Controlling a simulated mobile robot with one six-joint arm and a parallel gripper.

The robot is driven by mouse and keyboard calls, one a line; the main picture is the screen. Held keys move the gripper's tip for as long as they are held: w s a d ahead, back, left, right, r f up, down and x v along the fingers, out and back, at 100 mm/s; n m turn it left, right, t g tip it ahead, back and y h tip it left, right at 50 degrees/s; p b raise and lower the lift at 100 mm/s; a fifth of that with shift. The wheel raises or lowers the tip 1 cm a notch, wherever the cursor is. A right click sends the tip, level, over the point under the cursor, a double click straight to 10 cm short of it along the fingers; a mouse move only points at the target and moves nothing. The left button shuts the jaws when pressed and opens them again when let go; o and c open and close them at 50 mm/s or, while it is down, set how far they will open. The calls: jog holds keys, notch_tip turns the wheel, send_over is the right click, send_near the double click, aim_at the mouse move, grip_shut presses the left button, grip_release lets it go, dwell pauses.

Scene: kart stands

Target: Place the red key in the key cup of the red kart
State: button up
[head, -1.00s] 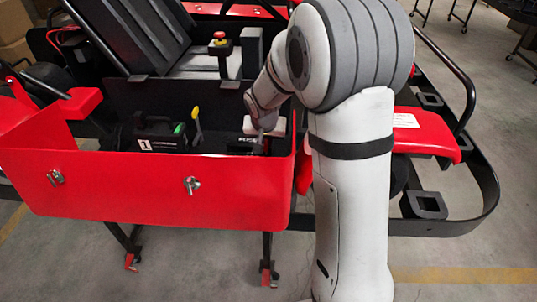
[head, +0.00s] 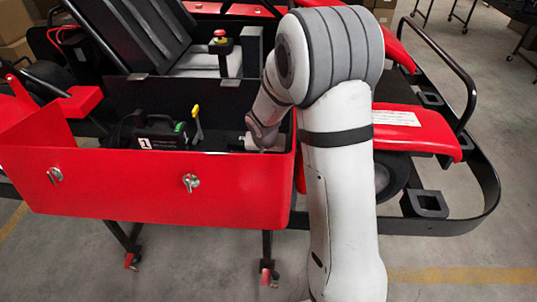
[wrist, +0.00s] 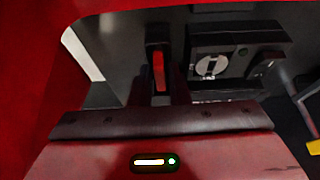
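The red kart (head: 120,190) fills the left and middle of the head view, with an open red-sided bay facing me. My gripper (head: 258,140) is down inside the right end of this bay, and its fingertips are hidden there. In the wrist view, the fingers of my gripper (wrist: 159,88) reach forward closely on both sides of a narrow upright red piece (wrist: 158,72), which looks like the red key. A dark part stands just above and behind it. I cannot make out the key cup clearly or tell whether the key touches it.
A black box (head: 155,132) marked 1 and a yellow-topped upright piece (head: 196,122) stand in the bay left of my gripper. The wrist view shows a black panel with a round pale face (wrist: 210,67) at right. The red front wall is close to my gripper.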

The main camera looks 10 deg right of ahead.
jog(key=o, duration=0.3)
jog(key=shift+r+p, duration=0.2)
jog(key=shift+p, duration=0.1)
jog(key=b+v, duration=0.1)
jog(key=v, duration=1.1)
